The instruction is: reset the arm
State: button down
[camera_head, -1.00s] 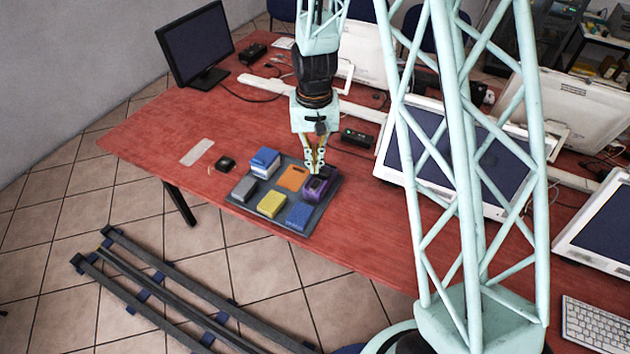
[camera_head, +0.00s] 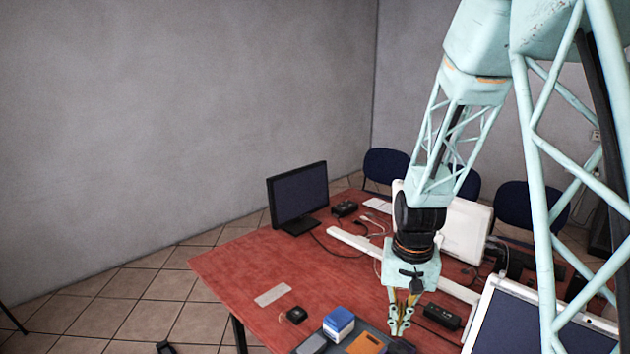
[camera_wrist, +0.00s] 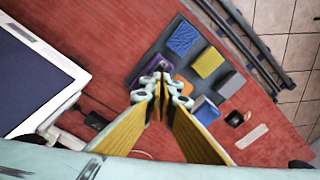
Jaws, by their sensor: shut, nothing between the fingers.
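My gripper (camera_head: 396,331) points down over the back right part of the dark tray on the red table. Its yellow-sided fingers also show in the wrist view (camera_wrist: 160,82), with their tips close together and nothing visible between them. Under and around the tips lie a purple item (camera_wrist: 153,65), partly hidden, and an orange block (camera_wrist: 183,85). A blue block (camera_wrist: 182,38), a yellow block (camera_wrist: 208,62), a grey block (camera_wrist: 232,84) and a blue-and-white block (camera_wrist: 205,110) also sit on the tray.
A black monitor (camera_head: 298,196) stands at the table's far left. A small black object (camera_head: 296,315) and a pale flat strip (camera_head: 272,294) lie left of the tray. A black box (camera_head: 441,317) and white-framed screen (camera_head: 500,318) are at right. The table's left part is mostly clear.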

jog(key=s+r+n+t, duration=0.1)
jog(key=s+r, duration=0.6)
jog(key=r, duration=0.4)
jog(key=s+r+t, duration=0.1)
jog(key=s+r, duration=0.6)
jog(key=r, duration=0.4)
jog(key=s+r, duration=0.4)
jog(key=s, duration=0.6)
jog(key=s+r+n+t, duration=0.1)
jog(key=s+r, duration=0.3)
jog(key=s, duration=0.6)
jog(key=shift+s+n+b, duration=0.3)
jog(key=shift+s+b, duration=0.05)
jog(key=shift+w, duration=0.25)
